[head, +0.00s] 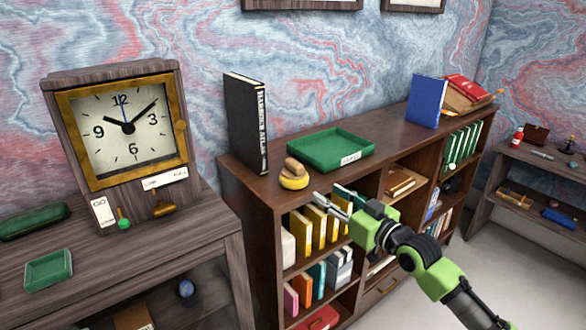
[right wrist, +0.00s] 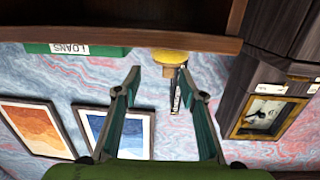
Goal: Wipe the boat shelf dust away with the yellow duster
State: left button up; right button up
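The yellow duster (head: 293,179), a round yellow pad with a tan wooden handle, rests on the front edge of the brown bookcase top (head: 386,136), between the black book and the green tray. My right gripper (head: 325,203) is open and empty, just right of and in front of the duster, apart from it. In the right wrist view, which is upside down, the duster (right wrist: 172,57) shows beyond the gap between the open fingers (right wrist: 161,73). I can make out no boat and no dust, so I cannot tell which shelf is the boat shelf. My left gripper is out of view.
A green tray (head: 331,149) labelled LOANS and a tall black book (head: 245,122) flank the duster. A clock (head: 122,126) stands on the left desk.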

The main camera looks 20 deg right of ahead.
jog(key=y, duration=0.1)
send_near(294, 161)
jog(key=w+p, duration=0.1)
jog(key=w+a, duration=0.1)
jog(key=w, duration=0.1)
jog(key=shift+a+n+p, duration=0.15)
jog(key=shift+n+p, duration=0.15)
jog(key=shift+p, duration=0.1)
jog(key=shift+w+a+f, duration=0.15)
jog(key=shift+w+a, duration=0.05)
jog(key=shift+w, duration=0.4)
jog(key=shift+w+a, duration=0.1)
jog(key=shift+w, duration=0.25)
jog(key=shift+p+x, duration=0.7)
jog(key=shift+x, duration=1.65)
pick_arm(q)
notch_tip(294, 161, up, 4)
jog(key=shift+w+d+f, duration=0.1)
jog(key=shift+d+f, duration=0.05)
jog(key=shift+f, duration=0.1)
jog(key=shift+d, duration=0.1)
pick_arm(e)
grip_shut()
